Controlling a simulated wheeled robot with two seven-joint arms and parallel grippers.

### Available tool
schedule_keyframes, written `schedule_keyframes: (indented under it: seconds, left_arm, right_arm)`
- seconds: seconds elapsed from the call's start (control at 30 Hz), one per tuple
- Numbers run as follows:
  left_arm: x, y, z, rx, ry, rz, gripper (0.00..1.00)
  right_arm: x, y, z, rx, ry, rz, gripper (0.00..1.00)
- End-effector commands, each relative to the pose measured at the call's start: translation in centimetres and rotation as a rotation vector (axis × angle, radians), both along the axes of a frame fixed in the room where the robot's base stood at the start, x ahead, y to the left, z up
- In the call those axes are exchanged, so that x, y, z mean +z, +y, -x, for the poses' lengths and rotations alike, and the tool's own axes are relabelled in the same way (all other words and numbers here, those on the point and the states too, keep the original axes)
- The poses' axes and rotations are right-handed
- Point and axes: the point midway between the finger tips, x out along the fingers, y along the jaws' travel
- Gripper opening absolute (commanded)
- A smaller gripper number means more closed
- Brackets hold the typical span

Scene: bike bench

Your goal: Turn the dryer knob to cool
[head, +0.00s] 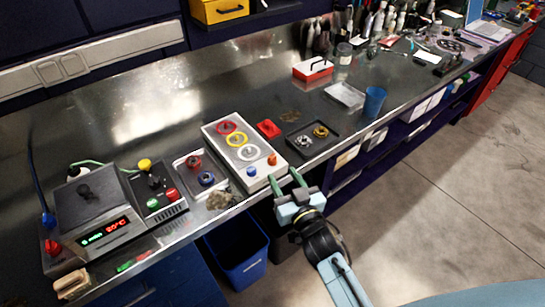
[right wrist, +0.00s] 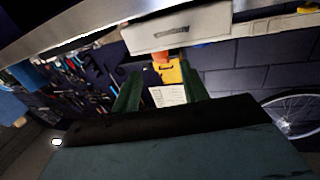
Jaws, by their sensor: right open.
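The likely dryer is a dark grey box (head: 92,215) at the left of the bench, with a display (head: 104,232) of green and red characters and a black knob (head: 84,190) on its lid. A red knob (head: 52,247) sits at its left side. Beside it a control box (head: 158,192) carries a yellow button, a small black knob, and red and green buttons. I cannot tell which knob sets cool. My right gripper (head: 289,179) is open and empty at the bench's front edge, far right of the box. Its green fingers also show in the right wrist view (right wrist: 160,88). My left gripper is not in view.
A white panel with coloured rings (head: 217,129) stands near my right gripper. A tray with red and blue parts (head: 180,162) lies between it and the control box. A blue bin (head: 238,276) stands below the bench. A blue cup (head: 374,101) is further right.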

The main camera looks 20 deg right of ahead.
Motion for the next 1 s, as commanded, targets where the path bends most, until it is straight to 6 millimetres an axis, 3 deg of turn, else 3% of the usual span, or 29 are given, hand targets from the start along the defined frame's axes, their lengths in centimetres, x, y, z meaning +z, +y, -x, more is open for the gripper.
schedule_keyframes:
  seconds: [0.2,0.4,0.83,1.0]
  left_arm:
    - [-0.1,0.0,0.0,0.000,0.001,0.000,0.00]
    - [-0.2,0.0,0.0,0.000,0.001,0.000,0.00]
    - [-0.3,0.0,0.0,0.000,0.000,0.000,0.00]
    - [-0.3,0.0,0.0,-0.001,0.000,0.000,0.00]
  right_arm:
    - [0.0,0.5,-4.5,0.000,-0.002,0.000,0.44]
    - [0.0,0.8,-7.0,0.000,0.000,0.000,0.44]
    - [0.0,0.9,-7.9,0.000,0.001,0.000,0.44]
    - [0.0,0.9,-7.9,0.000,0.001,0.001,0.23]
